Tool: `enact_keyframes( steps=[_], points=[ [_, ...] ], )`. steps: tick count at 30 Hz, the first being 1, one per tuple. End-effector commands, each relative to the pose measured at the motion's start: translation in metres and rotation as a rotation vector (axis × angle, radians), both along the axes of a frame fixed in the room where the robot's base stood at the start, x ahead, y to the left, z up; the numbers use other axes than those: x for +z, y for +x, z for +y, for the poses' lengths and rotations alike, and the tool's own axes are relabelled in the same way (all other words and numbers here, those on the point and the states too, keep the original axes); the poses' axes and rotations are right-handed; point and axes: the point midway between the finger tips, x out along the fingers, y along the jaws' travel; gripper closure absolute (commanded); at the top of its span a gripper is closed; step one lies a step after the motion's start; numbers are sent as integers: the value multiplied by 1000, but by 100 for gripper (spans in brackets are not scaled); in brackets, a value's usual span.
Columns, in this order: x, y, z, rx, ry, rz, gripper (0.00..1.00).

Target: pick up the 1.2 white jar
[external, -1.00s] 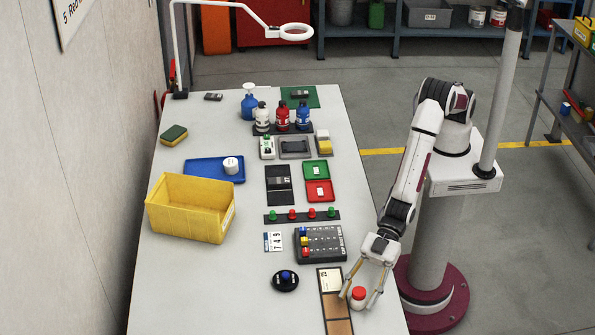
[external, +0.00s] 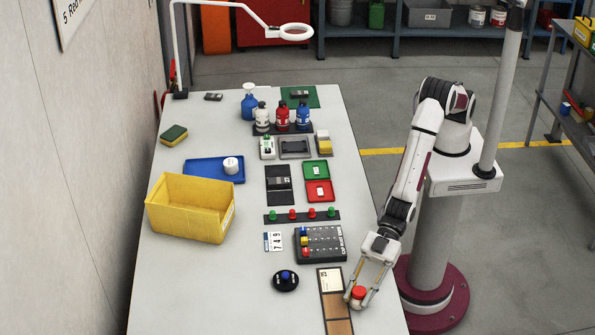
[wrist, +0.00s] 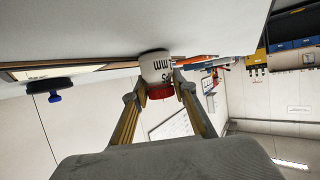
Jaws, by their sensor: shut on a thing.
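A white jar with a red lid (external: 358,292) is at the front right edge of the table, beside the wood-coloured strip. In the wrist view the jar (wrist: 155,68) shows dark marks on its white side that I cannot read as a number. The jar's base appears to touch the table. Another white jar (external: 231,165) sits on the blue tray (external: 200,168) farther back.
The wood-coloured strip (external: 335,306) lies just left of the jar. A black disc with a blue knob (external: 285,278) and a grey keyed block (external: 320,243) are farther left and back. A yellow bin (external: 185,222) stands at the left. The front left table is clear.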

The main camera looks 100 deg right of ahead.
Motion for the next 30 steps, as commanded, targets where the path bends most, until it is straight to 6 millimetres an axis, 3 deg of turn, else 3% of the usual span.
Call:
enact_keyframes(
  steps=[8, 21, 30],
  points=[
    [24, 0, 0, 0, 2, -2, 96],
    [83, 0, 0, 0, 3, -2, 96],
    [98, 0, 0, 0, 2, -1, 96]
  ],
)
